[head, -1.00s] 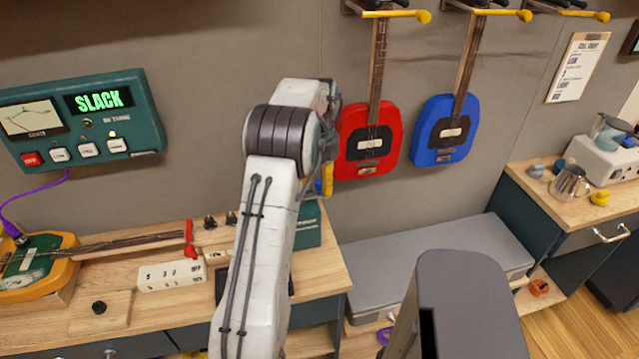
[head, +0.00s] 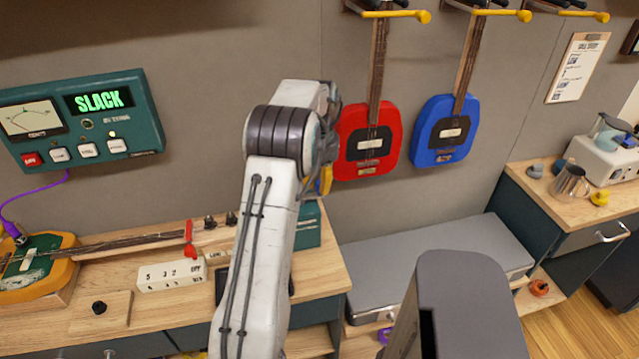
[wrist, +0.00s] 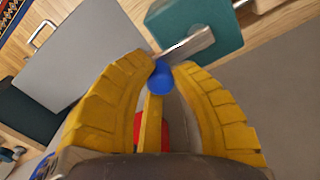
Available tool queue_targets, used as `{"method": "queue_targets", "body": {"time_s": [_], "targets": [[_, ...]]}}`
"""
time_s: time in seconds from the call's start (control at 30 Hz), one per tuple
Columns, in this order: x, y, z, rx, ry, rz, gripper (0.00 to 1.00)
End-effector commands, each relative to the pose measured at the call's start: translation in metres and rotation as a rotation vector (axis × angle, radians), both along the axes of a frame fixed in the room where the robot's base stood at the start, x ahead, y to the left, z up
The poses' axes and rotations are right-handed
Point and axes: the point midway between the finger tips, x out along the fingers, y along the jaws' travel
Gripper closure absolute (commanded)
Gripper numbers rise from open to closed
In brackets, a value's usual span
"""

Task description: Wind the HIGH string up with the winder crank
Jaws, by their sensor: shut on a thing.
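My gripper (wrist: 162,68) has its yellow fingers closed around a blue knob (wrist: 160,82) in the wrist view. A silver crank arm (wrist: 188,46) runs from the knob toward a teal box (wrist: 205,20), which looks like the winder. In the head view the teal box (head: 308,228) stands at the bench's right end, partly behind my arm; only a bit of yellow finger shows there, and the knob is hidden. The teal tuner panel (head: 142,118) on the wall reads "SLACK". The orange guitar (head: 62,285) lies on the bench at left, its neck pointing right to a red piece (head: 190,240).
A white block with numbers (head: 172,276) and a black knob on a wooden base (head: 100,308) sit on the bench. A red guitar (head: 368,140) and a blue guitar (head: 445,132) hang on the wall. A grey case (head: 440,262) lies right of the bench.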

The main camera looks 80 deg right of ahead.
Motion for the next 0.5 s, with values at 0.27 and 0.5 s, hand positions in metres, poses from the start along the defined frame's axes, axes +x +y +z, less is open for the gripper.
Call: {"method": "queue_targets", "body": {"time_s": [0.27, 0.5], "targets": [[-0.0003, 0.0008, -0.0006, 0.001, 0.000, -0.013, 1.00], [-0.0020, 0.0060, -0.0014, 0.002, 0.000, -0.118, 1.00]]}}
